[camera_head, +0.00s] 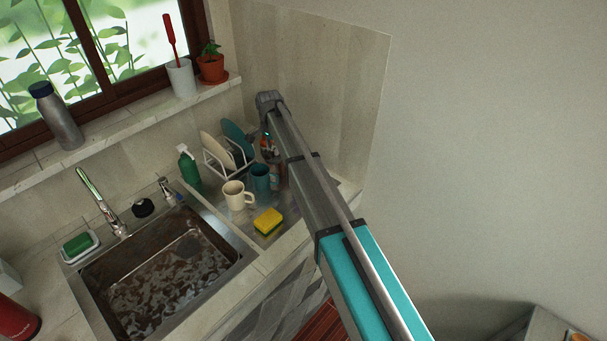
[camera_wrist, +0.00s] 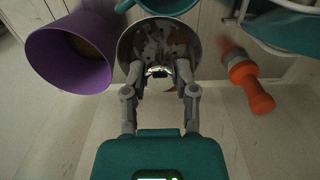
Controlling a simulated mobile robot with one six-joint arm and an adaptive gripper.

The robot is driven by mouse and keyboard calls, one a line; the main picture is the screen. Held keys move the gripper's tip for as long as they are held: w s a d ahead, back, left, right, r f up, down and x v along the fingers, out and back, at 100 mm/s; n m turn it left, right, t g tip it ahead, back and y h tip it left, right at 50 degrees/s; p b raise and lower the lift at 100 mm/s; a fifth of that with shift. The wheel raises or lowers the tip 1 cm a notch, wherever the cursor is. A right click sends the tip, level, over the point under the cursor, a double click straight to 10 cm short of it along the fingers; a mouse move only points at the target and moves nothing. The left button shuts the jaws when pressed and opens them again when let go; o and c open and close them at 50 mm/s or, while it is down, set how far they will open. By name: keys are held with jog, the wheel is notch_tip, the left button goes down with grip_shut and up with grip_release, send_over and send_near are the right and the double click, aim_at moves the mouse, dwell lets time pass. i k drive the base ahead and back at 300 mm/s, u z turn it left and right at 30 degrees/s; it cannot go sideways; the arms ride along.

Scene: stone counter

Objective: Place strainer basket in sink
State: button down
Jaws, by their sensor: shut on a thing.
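A round, shiny metal piece, which I take to be the strainer basket (camera_wrist: 160,40), is at the top middle of the wrist view. My gripper (camera_wrist: 160,73) is shut on its near side, with a finger at each side of a small bright part. In the head view the basket cannot be made out, and my arm hides most of the gripper beside the dish rack. The sink (camera_head: 237,266), a steel basin with a mottled brown, reflective inside, is at the lower left of the head view, left of my arm.
Close to the gripper are a purple cup (camera_wrist: 70,55), an orange-handled item (camera_wrist: 250,85) and teal ware (camera_wrist: 170,6). A cream mug (camera_head: 234,195), yellow sponge (camera_head: 267,221), green bottle (camera_head: 188,168) and dish rack (camera_head: 219,158) stand between sink and arm. A faucet (camera_head: 100,200) rises behind the sink.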

aim_at(167, 293)
jog(key=k, duration=1)
jog(key=z, duration=0.5)
jog(key=i, duration=0.15)
jog(key=u, duration=3.2)
